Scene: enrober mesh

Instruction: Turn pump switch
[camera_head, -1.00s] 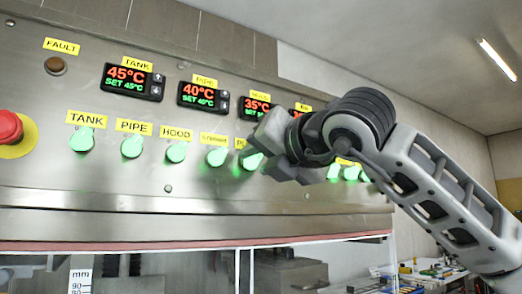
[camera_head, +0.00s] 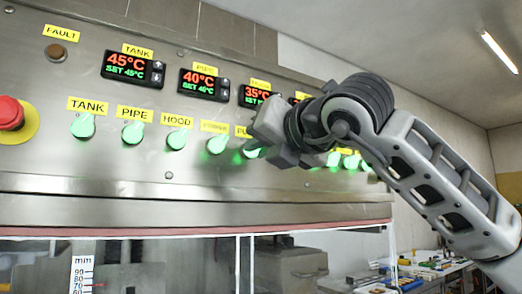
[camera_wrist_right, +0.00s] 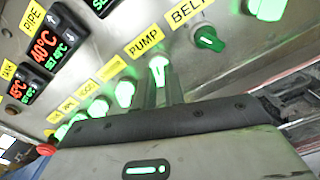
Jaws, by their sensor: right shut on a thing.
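The pump switch (camera_wrist_right: 157,68) is a green-lit knob just below the yellow PUMP label (camera_wrist_right: 144,41) in the right wrist view. In the head view only the edge of the pump switch (camera_head: 252,153) shows, beside my right gripper (camera_head: 264,143). The gripper hides the rest of it and part of its label (camera_head: 242,131). In the wrist view the two fingers of my right gripper (camera_wrist_right: 161,86) reach up to the knob and are shut on it. My left gripper is in neither view.
A row of similar lit knobs runs left of it, including the hood knob (camera_head: 177,138). The belt knob (camera_wrist_right: 207,38) sits close by and looks darker. A red emergency button (camera_head: 10,113) is at far left. Temperature displays (camera_head: 133,68) line the panel above.

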